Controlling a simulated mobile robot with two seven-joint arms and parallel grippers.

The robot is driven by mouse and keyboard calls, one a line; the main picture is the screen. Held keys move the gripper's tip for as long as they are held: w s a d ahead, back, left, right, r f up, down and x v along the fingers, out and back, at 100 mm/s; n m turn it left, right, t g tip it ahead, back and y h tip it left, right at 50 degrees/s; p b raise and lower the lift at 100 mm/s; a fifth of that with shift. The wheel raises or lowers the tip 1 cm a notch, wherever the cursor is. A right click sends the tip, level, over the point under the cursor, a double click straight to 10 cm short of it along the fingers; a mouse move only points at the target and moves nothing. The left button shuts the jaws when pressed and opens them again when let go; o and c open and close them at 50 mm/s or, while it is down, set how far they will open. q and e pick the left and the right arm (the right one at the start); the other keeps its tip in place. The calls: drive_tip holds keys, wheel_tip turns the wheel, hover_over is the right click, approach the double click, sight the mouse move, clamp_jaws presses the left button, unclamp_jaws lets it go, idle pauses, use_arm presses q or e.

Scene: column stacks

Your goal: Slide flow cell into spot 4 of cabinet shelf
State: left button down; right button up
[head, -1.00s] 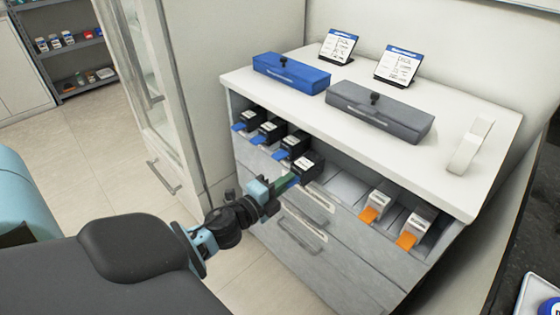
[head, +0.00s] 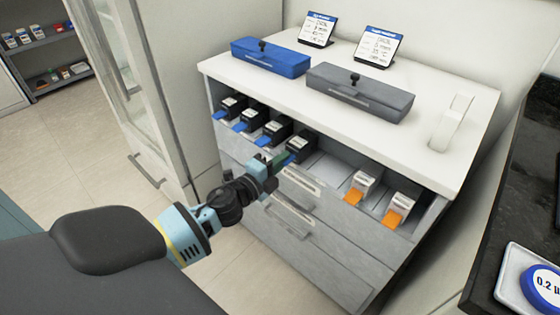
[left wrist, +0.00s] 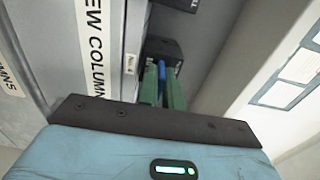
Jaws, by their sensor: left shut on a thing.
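The flow cell (head: 301,148) is a black box with a white label and a blue tab. It sits in the fourth spot from the left on the open cabinet shelf (head: 328,173), roughly in line with its neighbours. My left gripper (head: 284,161) is in front of the shelf, shut on the blue tab. In the left wrist view its green fingers (left wrist: 163,92) pinch the tab, with the black cell (left wrist: 162,48) just beyond. Whether the cell touches the back is hidden. My right gripper is not in view.
Several similar black blue-tabbed boxes (head: 254,118) stand to the left. Two white orange-tabbed boxes (head: 362,185) stand to the right, past bare shelf. Drawers with handles (head: 290,219) lie below. A blue case (head: 270,57) and grey case (head: 360,92) rest on top.

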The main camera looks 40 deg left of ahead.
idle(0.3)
use_arm(q)
drive_tip(key=c, duration=1.5)
unclamp_jaws()
drive_tip(key=shift+f, duration=0.1)
drive_tip(key=s, duration=0.7)
drive_tip(key=shift+s+a, duration=0.25)
drive_tip(key=shift+s, duration=0.15)
